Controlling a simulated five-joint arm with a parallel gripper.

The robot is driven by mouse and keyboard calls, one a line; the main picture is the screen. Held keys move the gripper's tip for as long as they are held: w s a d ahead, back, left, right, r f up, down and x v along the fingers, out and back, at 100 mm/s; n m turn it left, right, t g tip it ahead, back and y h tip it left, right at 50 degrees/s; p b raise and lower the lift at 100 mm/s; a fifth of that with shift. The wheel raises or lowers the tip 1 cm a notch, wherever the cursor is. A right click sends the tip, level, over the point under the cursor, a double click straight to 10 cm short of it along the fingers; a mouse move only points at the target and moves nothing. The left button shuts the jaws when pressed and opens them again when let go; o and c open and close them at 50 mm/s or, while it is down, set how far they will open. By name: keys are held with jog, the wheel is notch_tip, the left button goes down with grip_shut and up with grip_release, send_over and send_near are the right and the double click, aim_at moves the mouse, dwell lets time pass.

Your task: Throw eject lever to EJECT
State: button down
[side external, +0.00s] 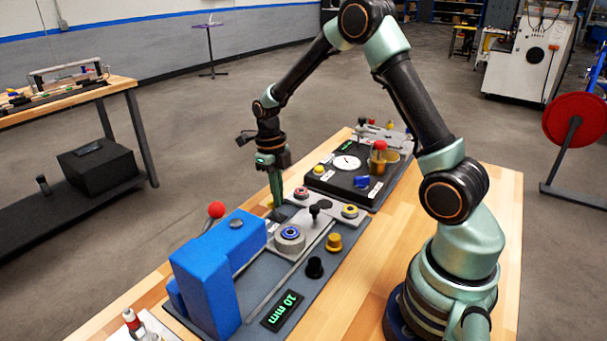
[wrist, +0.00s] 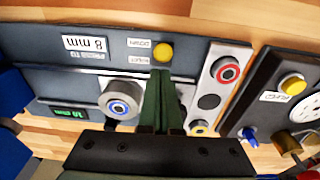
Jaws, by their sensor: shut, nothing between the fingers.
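A round yellow knob (wrist: 162,51) shows from above in the wrist view, beside two small labels that seem to read DOWN and EJECT. It seems to be the eject lever; its shaft is not visible. My gripper (wrist: 163,73) is shut and empty. Its fingertips appear close to the knob, on the EJECT label's side; I cannot tell whether they touch it. In the side view my gripper (side external: 276,204) points down at the far edge of the grey panel (side external: 255,285), and the yellow knob is hidden there.
A blue press block (side external: 207,283) stands at the panel's left end, with a red ball knob (side external: 216,209) behind it. A round dial (side external: 289,238) lies near my gripper. A second dark panel (side external: 345,172) sits to the right. Bare wood shows at the table's front.

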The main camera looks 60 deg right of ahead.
jog(key=shift+s, duration=0.1)
jog(key=shift+s+f, duration=0.35)
jog(key=shift+s, duration=0.25)
jog(key=shift+s, duration=0.1)
jog(key=shift+s+r, duration=0.2)
jog(key=shift+s, duration=0.05)
jog(key=s, duration=0.1)
jog(key=s+r, duration=0.1)
jog(key=s, duration=0.1)
jog(key=shift+r, duration=0.2)
notch_tip(320, 180, up, 10)
jog(key=w, duration=0.2)
jog(key=shift+f, duration=0.15)
